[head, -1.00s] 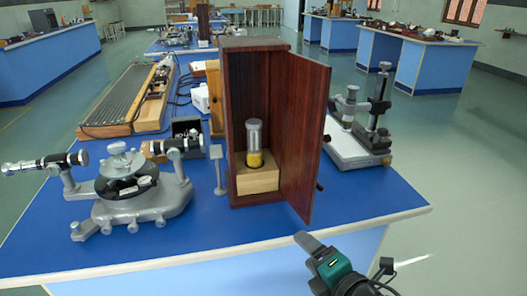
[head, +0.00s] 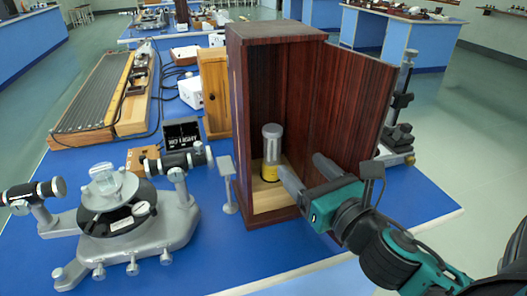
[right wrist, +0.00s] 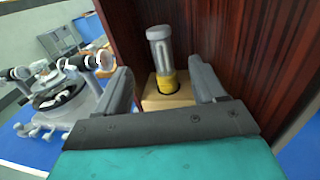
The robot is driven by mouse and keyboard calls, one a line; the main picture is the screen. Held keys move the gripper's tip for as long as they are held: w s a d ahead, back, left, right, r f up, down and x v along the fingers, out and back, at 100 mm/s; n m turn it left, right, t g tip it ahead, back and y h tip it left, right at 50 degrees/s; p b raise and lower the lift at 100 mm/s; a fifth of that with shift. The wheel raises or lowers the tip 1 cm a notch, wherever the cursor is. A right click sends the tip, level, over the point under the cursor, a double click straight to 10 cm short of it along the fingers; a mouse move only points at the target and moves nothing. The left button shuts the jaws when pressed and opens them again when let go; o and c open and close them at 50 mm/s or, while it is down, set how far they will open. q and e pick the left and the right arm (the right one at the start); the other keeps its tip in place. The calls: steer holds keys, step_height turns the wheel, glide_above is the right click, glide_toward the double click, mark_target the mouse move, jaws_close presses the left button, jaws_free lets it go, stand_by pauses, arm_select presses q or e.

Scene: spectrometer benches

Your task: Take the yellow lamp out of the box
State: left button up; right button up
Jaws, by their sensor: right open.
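The yellow lamp (head: 271,152) stands upright on a light wooden block inside the open wooden box (head: 240,130). It has a grey cylindrical top and a yellow band at its base. It also shows in the right wrist view (right wrist: 162,58), where the wooden block (right wrist: 168,97) is under it. My right gripper (head: 308,174) is at the box's open front, its fingers pointing in toward the lamp. In the right wrist view the fingers are apart, with the lamp beyond and between them, not visibly touched. My left gripper is not in view.
The box's open door (head: 352,105) stands to the right, close to my right gripper. A grey spectrometer (head: 115,215) is left of the box, with a small stand (head: 227,185) between. Another instrument (head: 398,130) is behind the door. The blue bench (head: 390,215) is clear at front right.

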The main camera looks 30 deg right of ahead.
mark_target(277, 143)
steer(key=w, duration=0.2)
steer(key=w+b, duration=0.1)
steer(key=w, duration=0.3)
steer(key=shift+w+d, duration=0.2)
steer(key=shift+d, duration=0.05)
steer(key=shift+w+d+f, duration=0.1)
steer(key=shift+w+f, duration=0.05)
steer(key=shift+w, duration=0.85)
steer(key=shift+w+d+f, duration=0.1)
steer(key=shift+w, duration=0.95)
steer(key=shift+w+d+f, duration=0.1)
steer(key=shift+w, duration=0.95)
steer(key=shift+c, duration=0.4)
jaws_close()
